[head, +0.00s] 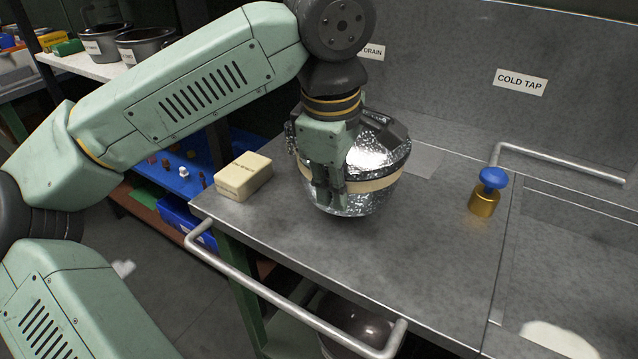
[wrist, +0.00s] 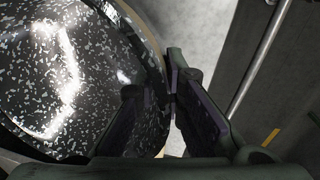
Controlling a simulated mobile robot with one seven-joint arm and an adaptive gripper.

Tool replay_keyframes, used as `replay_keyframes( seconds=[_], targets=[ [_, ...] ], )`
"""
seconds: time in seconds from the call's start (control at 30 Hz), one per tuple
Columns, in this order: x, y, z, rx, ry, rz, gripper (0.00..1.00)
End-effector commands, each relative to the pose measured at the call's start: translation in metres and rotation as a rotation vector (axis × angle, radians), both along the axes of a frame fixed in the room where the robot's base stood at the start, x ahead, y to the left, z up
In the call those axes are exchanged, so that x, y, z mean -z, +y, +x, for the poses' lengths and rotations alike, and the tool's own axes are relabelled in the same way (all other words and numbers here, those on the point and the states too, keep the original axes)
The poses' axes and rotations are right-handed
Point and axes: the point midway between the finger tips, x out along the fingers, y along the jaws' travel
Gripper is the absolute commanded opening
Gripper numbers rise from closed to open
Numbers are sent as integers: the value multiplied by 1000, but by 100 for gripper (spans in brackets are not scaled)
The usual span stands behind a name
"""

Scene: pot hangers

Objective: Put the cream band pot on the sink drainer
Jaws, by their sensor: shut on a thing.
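The cream band pot (head: 376,184) is a speckled dark pot with a cream band around its upper side. It stands upright on or just above the steel sink drainer (head: 430,240); I cannot tell whether its base touches. My gripper (head: 328,200) points down at the pot's near left side and is shut on its wall. In the wrist view, the fingers (wrist: 172,105) pinch the pot's rim, and the speckled inside of the pot (wrist: 70,75) fills the left. Part of the pot's far side is hidden behind my wrist.
A cream block (head: 243,177) lies at the drainer's left edge. A brass tap with a blue knob (head: 492,180) stands to the right, before the sink basin (head: 570,290). A rail (head: 290,300) runs along the front. Drainer surface right of the pot is clear.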

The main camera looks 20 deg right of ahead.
Motion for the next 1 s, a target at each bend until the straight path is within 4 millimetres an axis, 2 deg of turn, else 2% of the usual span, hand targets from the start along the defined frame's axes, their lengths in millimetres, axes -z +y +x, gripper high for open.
replay_keyframes(
  seconds=[0.1, 0.27, 0.37, 0.63, 1.0],
  targets=[
    [-1, 5, 23, -2, 0, -3, 0],
    [2, 8, 37, 1, -2, -1, 0],
    [5, 9, 39, 2, -1, 0, 0],
    [36, 9, 38, 0, 0, -1, 0],
    [42, 8, 38, 0, -3, -1, 0]
  ],
)
